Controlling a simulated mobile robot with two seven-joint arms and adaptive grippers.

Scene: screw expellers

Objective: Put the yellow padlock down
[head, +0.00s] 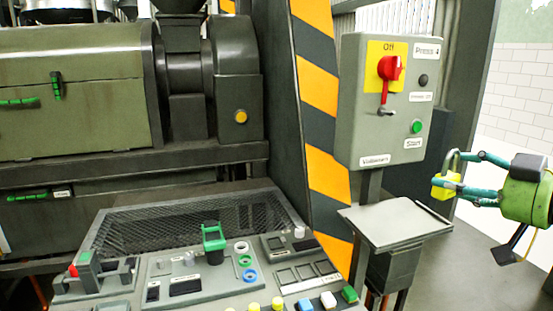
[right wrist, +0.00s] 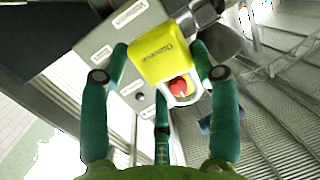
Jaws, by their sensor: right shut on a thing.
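The yellow padlock (head: 445,187) is at the right of the head view, held in the air by my right gripper (head: 458,176). Its metal shackle points up in that view. In the right wrist view, the yellow padlock (right wrist: 164,62) sits between the teal fingers of my right gripper (right wrist: 163,75), which is shut on it. The padlock is to the right of the grey control box (head: 392,100), apart from it in the head view. My left gripper does not show in either view.
A small grey shelf (head: 395,222) stands below the control box, with its top clear. The box carries a red handle (head: 390,68) on a yellow plate and a green button. A sloped console (head: 210,270) with several buttons is at the front. A striped post (head: 318,90) stands left of the box.

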